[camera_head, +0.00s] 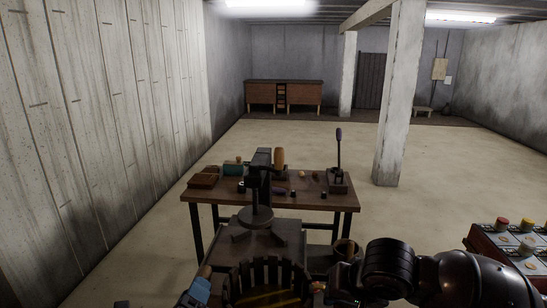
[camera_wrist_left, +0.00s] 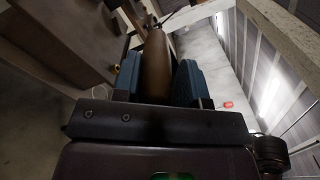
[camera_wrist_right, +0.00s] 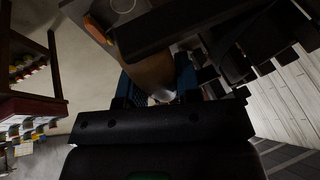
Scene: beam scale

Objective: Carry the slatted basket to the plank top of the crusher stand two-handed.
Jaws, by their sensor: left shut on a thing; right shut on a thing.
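The dark slatted basket (camera_head: 267,272) is upright at the bottom middle of the head view, its lower part cut off by the picture edge. My left gripper (camera_head: 203,284) is shut on its left handle, a brown rounded grip (camera_wrist_left: 155,62) between blue fingers in the left wrist view. My right gripper (camera_wrist_right: 158,85) is shut on its right handle (camera_wrist_right: 150,66); slats (camera_wrist_right: 262,42) show beside it. The crusher stand's plank top (camera_head: 285,255) lies just beyond the basket, with a dark press (camera_head: 258,205) at its far side. The gap between basket and plank top cannot be judged.
A brown workbench (camera_head: 310,200) with a lever tool (camera_head: 338,175) and small items stands behind the stand. A pillar (camera_head: 400,100) rises behind; open floor lies around.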

